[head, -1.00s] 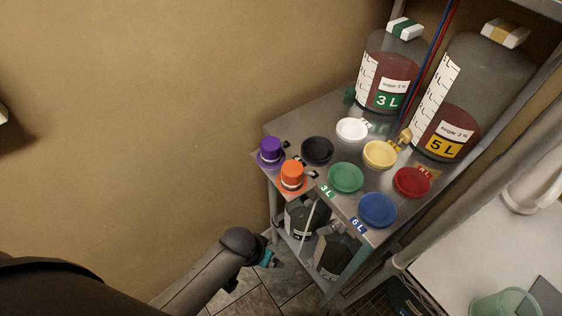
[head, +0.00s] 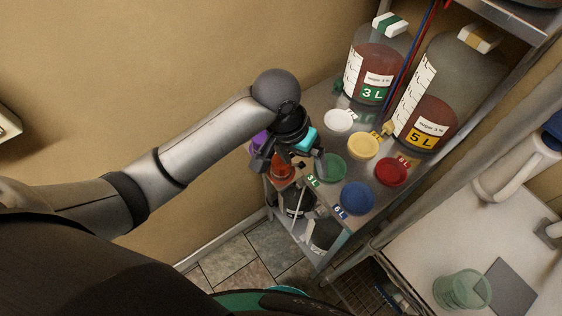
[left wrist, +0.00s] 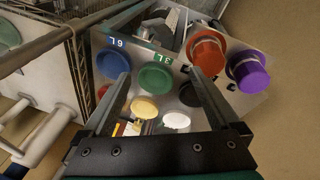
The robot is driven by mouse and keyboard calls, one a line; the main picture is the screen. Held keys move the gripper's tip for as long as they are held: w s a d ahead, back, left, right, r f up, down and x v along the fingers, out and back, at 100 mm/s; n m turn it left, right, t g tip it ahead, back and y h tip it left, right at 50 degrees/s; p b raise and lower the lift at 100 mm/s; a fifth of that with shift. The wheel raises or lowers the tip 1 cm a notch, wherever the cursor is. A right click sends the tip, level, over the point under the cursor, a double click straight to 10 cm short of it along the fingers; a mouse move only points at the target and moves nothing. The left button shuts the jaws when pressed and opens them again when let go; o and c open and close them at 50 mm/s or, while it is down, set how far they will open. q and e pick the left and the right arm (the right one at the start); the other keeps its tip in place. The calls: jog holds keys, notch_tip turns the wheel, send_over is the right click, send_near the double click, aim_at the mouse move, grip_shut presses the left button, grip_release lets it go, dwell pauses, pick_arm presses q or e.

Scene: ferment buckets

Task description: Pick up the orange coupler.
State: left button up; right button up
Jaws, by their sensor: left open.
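The orange coupler (head: 282,170) stands at the near left corner of the metal shelf (head: 323,103), partly hidden by my left gripper. My left gripper (head: 293,167) is open above the shelf, over and just beside the coupler. In the left wrist view the orange coupler (left wrist: 207,53) is upper right of the open, empty fingers (left wrist: 159,75), beyond the tip of the right finger. The green lid lies between the fingertips there. I cannot tell the height of the fingers over the shelf. My right gripper is not in view.
The purple coupler (left wrist: 248,70) stands close beside the orange one. Green (head: 333,167), blue (head: 357,198), yellow (head: 364,145), red (head: 391,172) and white (head: 338,120) lids lie on the shelf. Bottles marked 3 L (head: 374,70) and 5 L (head: 432,105) stand behind. A wall is at left.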

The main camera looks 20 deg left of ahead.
pick_arm(q)
jog(key=w+a+r+n+g+y, duration=0.1)
jog(key=w+a+r+y, duration=0.15)
jog(key=a+r, duration=0.35)
send_near(281, 160)
jog(key=f, duration=0.5)
jog(key=shift+d+f, duration=0.1)
jog(key=shift+d, duration=0.2)
jog(key=f, duration=0.5)
jog(key=shift+w+a+f, duration=0.1)
jog(key=shift+a+f, duration=0.1)
jog(key=shift+f, duration=0.1)
jog(key=shift+r, duration=0.1)
grip_shut()
